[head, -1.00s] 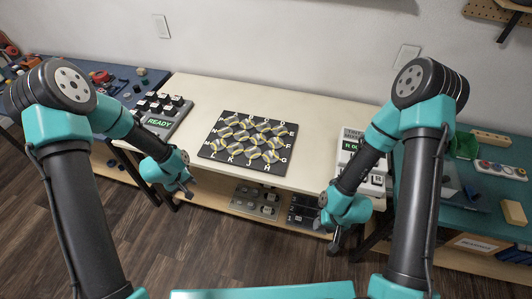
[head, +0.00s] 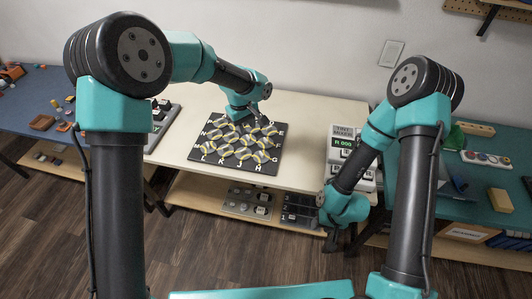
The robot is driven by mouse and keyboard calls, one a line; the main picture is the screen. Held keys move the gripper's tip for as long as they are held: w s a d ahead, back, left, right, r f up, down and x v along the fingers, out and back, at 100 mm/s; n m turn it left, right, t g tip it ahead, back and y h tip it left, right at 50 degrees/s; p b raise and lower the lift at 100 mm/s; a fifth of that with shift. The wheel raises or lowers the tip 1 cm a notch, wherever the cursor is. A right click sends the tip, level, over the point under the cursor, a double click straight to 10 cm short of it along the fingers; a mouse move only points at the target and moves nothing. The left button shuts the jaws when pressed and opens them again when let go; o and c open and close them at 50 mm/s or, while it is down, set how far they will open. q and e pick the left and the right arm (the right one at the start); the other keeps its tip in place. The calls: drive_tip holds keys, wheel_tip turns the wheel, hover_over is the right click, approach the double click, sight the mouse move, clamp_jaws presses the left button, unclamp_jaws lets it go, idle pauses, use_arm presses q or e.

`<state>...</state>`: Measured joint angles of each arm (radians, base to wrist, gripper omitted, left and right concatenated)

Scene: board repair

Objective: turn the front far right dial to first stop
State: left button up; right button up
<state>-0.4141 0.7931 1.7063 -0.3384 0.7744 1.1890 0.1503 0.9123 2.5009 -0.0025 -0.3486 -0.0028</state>
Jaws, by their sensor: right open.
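The black board (head: 213,160) with white letters and rows of yellow-and-grey round tiles lies on the cream table. My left gripper (head: 264,97) is over the board's far edge; its fingers are too small to read. My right gripper (head: 332,242) is open and empty, low in front of the table. On the lower shelf are a grey panel (head: 238,207) with knob-like parts and a dark panel (head: 300,212) with a number on its edge. I cannot tell which part is the front far right dial.
A white device (head: 344,131) with a green display stands at the table's right. A keyed device (head: 160,125) is at the left, partly hidden by my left arm. Side benches hold loose parts, including a yellow block (head: 500,200). The table's far left top is clear.

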use_arm(q)
wheel_tip(320, 180, up, 4)
drive_tip(key=y, duration=0.1)
hover_over(262, 154)
drive_tip(key=shift+w+f, duration=0.1)
drive_tip(key=shift+f, duration=0.15)
drive_tip(key=shift+f, duration=0.1)
wheel_tip(262, 154, down, 17)
drive_tip(key=shift+f, duration=0.1)
idle(0.3)
drive_tip(key=shift+c, duration=0.4)
clamp_jaws()
